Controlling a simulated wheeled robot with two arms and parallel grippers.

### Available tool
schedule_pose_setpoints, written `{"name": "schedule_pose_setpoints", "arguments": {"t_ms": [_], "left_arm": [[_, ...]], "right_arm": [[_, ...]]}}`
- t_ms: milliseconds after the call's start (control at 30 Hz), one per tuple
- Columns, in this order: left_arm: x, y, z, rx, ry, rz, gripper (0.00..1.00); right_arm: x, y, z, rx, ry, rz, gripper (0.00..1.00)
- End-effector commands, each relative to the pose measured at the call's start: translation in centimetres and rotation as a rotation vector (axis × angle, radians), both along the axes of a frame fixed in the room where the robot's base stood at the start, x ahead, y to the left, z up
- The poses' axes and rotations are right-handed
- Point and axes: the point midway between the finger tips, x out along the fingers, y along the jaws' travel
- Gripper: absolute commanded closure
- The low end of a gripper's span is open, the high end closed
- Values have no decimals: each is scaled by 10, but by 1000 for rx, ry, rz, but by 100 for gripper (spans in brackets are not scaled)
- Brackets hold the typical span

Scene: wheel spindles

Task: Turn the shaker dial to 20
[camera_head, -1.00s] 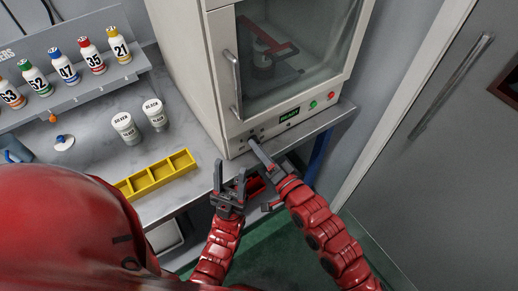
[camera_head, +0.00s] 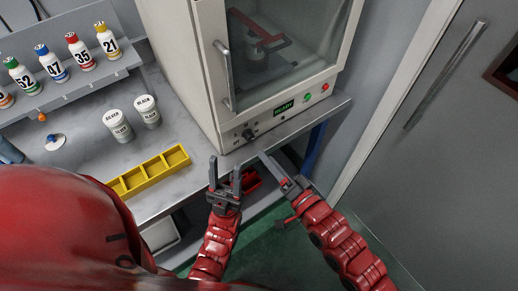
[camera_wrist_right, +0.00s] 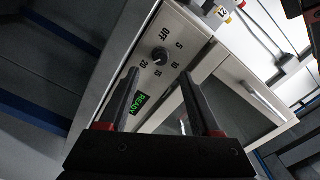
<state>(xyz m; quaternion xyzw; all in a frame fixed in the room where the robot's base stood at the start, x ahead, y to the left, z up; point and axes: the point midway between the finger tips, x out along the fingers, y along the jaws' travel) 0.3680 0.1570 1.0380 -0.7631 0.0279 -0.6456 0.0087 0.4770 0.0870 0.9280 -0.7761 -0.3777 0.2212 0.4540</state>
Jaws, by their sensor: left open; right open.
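The shaker dial (camera_head: 248,134) is a small dark knob at the lower left of the shaker's front panel. My right gripper (camera_head: 268,190) is open and empty, in front of and below the panel, apart from the dial. Its two fingers also frame the panel area in the right wrist view (camera_wrist_right: 160,76). My left gripper (camera_head: 225,172) is open and empty, near the bench's front edge, left of the right one.
The shaker cabinet (camera_head: 182,60) has a glass door with a handle, a green READY display (camera_head: 284,111) and green and red buttons. A yellow divided tray (camera_head: 150,173), two white jars and a rack of numbered bottles stand to the left. A red object lies below the bench edge.

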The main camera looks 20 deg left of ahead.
Motion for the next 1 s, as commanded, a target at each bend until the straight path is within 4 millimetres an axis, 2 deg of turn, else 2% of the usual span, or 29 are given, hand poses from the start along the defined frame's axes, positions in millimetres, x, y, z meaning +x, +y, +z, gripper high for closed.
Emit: {"name": "schedule_pose_setpoints", "arguments": {"t_ms": [100,367,467,800,1000], "left_arm": [[0,0,0,0,0,0,50],[0,0,2,0,0,0,50],[0,0,21,0,0,0,50],[0,0,71,0,0,0,50],[0,0,75,0,0,0,50]], "right_arm": [[-13,-14,0,0,2,0,35],[-27,-33,-1,-2,4,0,35],[-32,-35,7,8,13,5,35],[-46,-56,7,-2,5,4,35],[-60,-75,2,1,1,1,35]]}}
